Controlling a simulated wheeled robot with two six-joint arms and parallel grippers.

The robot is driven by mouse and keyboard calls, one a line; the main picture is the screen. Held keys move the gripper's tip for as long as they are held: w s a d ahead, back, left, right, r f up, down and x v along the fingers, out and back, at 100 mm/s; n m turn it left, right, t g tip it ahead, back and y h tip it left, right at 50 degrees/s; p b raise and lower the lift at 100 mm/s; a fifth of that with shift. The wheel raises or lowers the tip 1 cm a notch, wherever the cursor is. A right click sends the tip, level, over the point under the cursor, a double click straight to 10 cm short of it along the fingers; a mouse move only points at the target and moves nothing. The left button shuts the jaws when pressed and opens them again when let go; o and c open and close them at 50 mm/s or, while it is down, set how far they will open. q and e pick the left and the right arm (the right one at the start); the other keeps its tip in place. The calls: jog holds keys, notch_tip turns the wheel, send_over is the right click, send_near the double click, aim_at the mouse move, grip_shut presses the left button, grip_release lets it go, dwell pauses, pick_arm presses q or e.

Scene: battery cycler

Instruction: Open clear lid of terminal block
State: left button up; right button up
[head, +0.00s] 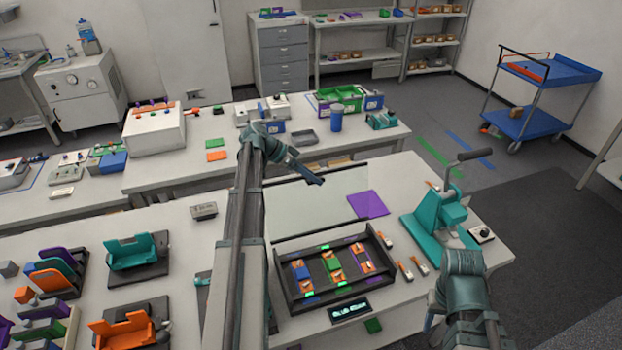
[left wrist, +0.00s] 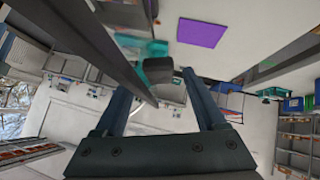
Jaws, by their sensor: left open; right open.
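The terminal block (head: 286,294) is a black tray on the white bench, holding orange, blue, green and purple parts. Its clear lid (head: 300,212) appears as a transparent panel raised along the tray's back side, with a thin dark top edge. My left gripper (head: 317,181) is open by the panel's upper part; whether it touches the panel I cannot tell. In the left wrist view its two fingers (left wrist: 158,95) stand apart with nothing visibly clamped between them, and a dark bar (left wrist: 85,45) crosses close by. My right arm shows at lower right, but its fingertips are hidden.
A teal lever press (head: 430,222) stands right of the tray. Several small orange-handled pieces lie between them. A purple sheet (head: 368,204) lies behind the tray, also in the left wrist view (left wrist: 201,32). A small display (head: 349,310) sits in front. Teal and orange fixtures stand at left.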

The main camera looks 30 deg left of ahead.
pick_arm(q)
grip_shut()
dwell(0.3)
dwell(1.1)
